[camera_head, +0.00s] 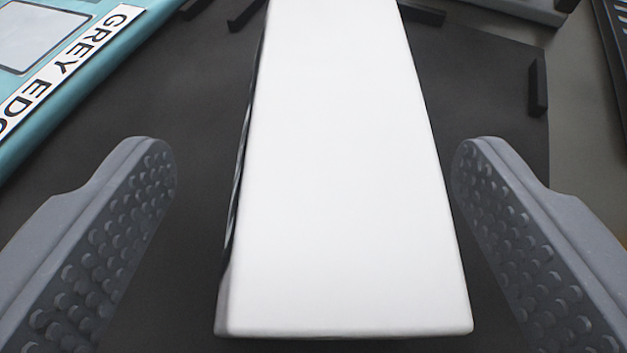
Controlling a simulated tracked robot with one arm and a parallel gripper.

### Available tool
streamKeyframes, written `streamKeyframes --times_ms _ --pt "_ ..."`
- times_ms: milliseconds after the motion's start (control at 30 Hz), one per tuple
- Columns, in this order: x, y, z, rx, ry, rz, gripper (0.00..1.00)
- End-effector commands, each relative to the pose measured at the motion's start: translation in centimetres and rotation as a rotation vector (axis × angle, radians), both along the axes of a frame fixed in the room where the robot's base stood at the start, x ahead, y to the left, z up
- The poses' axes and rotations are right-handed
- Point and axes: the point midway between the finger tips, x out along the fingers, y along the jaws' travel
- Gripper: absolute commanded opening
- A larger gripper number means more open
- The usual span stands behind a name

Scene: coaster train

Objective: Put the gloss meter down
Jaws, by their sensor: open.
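A long white box-shaped thing (345,170), which I take to be the gloss meter, lies on a dark surface (200,200). It fills the middle of the view and runs out of the top edge. A dark strip shows along its left side. My gripper (315,165) is open, with one dimpled grey finger on each side of the white thing. There is a gap between each finger and the white thing, so neither finger touches it. Its far end is out of view.
A teal thing (130,62) with a label reading "GREY EDG..." lies at the upper left. Small black raised blocks (538,83) stand near the dark surface's edge. A grey floor or bench (580,130) and a dark slatted thing (612,60) show at the right.

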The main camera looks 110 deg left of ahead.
Motion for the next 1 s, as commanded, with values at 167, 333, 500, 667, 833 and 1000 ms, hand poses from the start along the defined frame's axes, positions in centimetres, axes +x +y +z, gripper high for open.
streamKeyframes --times_ms 167,333,500,667,833,1000 --pt "0.6 -2.4 0.8 -0.006 0.012 0.0 0.76" --pt "1.4 -4.8 2.2 -0.003 0.007 -0.001 0.76" --pt "2.0 -6.3 3.0 -0.003 0.002 0.0 0.76" --pt "2.2 -6.7 3.2 -0.002 0.0 0.0 0.76" --pt "2.3 -6.7 3.3 -0.001 -0.003 -0.002 0.76" --pt "5.2 -5.8 6.1 0.02 -0.135 -0.091 0.76"
